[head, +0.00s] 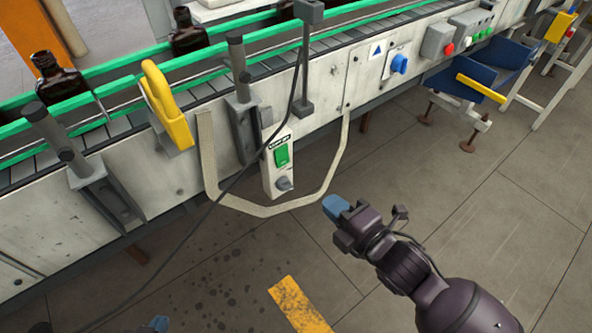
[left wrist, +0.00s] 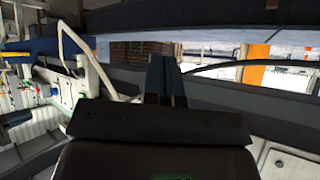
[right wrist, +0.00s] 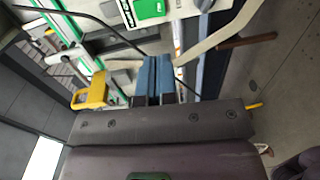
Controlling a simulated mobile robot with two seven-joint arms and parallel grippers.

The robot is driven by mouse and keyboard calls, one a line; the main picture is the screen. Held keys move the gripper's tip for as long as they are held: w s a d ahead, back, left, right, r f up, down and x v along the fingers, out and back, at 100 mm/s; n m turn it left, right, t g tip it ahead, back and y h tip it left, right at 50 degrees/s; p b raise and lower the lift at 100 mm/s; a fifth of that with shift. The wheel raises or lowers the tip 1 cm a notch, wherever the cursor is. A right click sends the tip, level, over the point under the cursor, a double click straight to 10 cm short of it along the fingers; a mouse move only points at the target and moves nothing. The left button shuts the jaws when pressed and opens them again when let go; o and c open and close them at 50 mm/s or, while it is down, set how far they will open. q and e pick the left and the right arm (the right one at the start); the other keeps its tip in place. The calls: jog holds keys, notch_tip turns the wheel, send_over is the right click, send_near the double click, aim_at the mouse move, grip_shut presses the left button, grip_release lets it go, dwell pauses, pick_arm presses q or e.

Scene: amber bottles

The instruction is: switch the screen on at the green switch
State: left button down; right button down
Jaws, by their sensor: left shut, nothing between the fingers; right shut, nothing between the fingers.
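The green switch (head: 281,155) sits on a pale control box (head: 270,180) on the side of the conveyor, above a grey knob (head: 284,183). It also shows at the top of the right wrist view (right wrist: 149,9). My right gripper (head: 334,207) is shut and empty, to the right of and below the switch, apart from it. Its blue fingers show together in the right wrist view (right wrist: 154,76). My left gripper (head: 158,324) barely shows at the bottom edge of the head view. Its fingers are together and empty in the left wrist view (left wrist: 166,76). No screen can be made out.
A beige bent guard bar (head: 265,210) loops around the control box. A black cable (head: 245,172) hangs across the conveyor front. A yellow handle (head: 165,105) stands left. Floor in front is clear.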

aim_at(285, 163)
jog(key=b+x, duration=0.2)
jog(key=x, duration=1)
jog(key=shift+w+f+b, duration=0.1)
jog(key=shift+f+b, duration=0.1)
jog(key=shift+b, duration=0.1)
jog(key=shift+x, duration=0.9)
jog(key=shift+r, duration=0.15)
jog(key=shift+w+a+b, duration=0.1)
jog(key=shift+w+b, duration=0.05)
jog(key=shift+b, duration=0.15)
